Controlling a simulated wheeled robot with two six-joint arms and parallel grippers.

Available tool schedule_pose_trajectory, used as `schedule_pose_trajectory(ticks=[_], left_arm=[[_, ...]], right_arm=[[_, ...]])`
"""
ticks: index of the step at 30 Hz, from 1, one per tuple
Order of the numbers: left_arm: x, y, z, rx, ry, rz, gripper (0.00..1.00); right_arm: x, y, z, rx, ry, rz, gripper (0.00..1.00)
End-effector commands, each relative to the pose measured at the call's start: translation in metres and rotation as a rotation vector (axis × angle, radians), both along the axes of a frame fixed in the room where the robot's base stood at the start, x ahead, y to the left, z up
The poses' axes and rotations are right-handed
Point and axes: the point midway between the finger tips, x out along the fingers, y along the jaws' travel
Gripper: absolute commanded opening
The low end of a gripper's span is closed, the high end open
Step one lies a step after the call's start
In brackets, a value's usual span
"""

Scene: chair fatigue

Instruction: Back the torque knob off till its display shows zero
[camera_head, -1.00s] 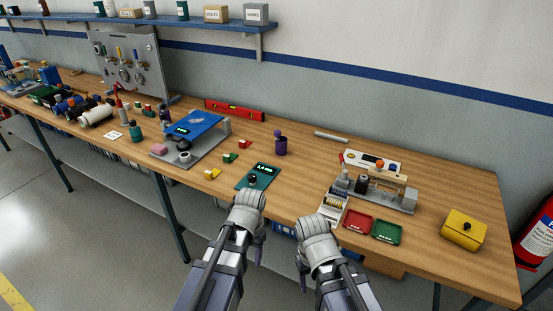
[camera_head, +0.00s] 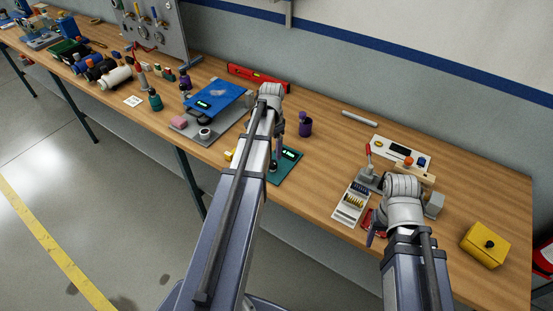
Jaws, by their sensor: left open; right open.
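A teal plate (camera_head: 287,173) lies near the bench's front edge, with a small lit display (camera_head: 291,154) whose digits are too small to read. Its dark knob (camera_head: 272,166) shows just beside my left arm, which hides the plate's left part. My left gripper (camera_head: 277,153) points down, open, close above or at the knob; whether it touches is unclear. My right gripper (camera_head: 371,238) is open and points down by the front edge, over the red tray (camera_head: 366,219), away from the knob.
A purple bottle (camera_head: 305,126) stands just right of my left gripper. A blue-topped device (camera_head: 217,98) with its own display is to the left. Bench is clear behind the bottle.

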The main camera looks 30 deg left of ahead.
Motion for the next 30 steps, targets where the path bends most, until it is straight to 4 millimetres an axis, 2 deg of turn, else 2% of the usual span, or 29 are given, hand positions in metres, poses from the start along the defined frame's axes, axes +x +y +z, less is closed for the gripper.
schedule_pose_trajectory(ticks=[18,30], left_arm=[[0.0,-0.001,-0.071,0.0,0.0,0.001,0.74],[0.0,-0.001,-0.074,0.0,0.0,0.001,0.74]], right_arm=[[0.0,0.0,-0.071,0.0,0.0,-0.003,0.6],[0.0,0.0,-0.074,0.0,0.0,-0.003,0.6]])
